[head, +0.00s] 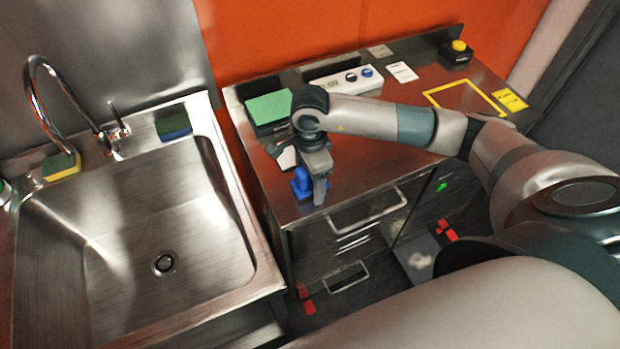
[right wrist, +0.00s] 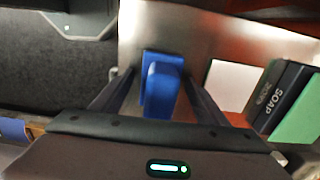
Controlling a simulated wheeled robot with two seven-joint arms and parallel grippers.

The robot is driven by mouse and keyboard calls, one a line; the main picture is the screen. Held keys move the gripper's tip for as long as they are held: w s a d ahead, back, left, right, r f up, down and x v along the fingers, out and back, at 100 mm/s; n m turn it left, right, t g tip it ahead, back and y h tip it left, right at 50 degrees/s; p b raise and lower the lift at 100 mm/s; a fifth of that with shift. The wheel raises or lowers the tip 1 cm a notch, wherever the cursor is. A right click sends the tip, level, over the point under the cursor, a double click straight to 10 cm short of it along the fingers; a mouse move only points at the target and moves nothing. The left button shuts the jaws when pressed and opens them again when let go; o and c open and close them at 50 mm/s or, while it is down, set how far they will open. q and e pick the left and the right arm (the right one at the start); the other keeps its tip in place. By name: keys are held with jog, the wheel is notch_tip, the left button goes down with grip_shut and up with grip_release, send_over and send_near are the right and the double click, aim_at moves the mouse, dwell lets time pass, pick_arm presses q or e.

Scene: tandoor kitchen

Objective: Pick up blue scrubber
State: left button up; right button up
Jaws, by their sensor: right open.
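The blue scrubber (head: 301,180) stands on the steel counter near its front left edge, with a raised handle-like part on a flat base. My right gripper (head: 312,187) is directly over it, pointing down, and hides part of it. In the right wrist view the scrubber (right wrist: 161,86) sits between the two open fingers of the right gripper (right wrist: 160,97), with a gap visible on each side. I cannot tell whether the fingertips touch the counter. My left gripper is not in view.
A dark soap box with a green top (head: 270,107) stands behind the gripper; its side reads SOAP in the right wrist view (right wrist: 283,95). The steel sink (head: 110,205) lies to the left, with a blue-green sponge (head: 173,124) on its rim. A white device (head: 345,80) is behind my forearm.

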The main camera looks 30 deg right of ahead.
jog(key=c, duration=1.2)
jog(key=shift+r, duration=0.15)
jog(key=shift+w+r+b, duration=0.1)
jog(key=shift+r+b, duration=0.4)
jog(key=r, duration=0.1)
jog(key=r+b, duration=0.1)
jog(key=d+r+b, duration=0.1)
jog(key=shift+s, duration=0.35)
jog(key=s+d+r+b, duration=0.4)
jog(key=s+d+r, duration=0.2)
jog(key=s+d, duration=0.1)
jog(key=shift+d+r, duration=0.4)
jog(key=shift+d, duration=0.05)
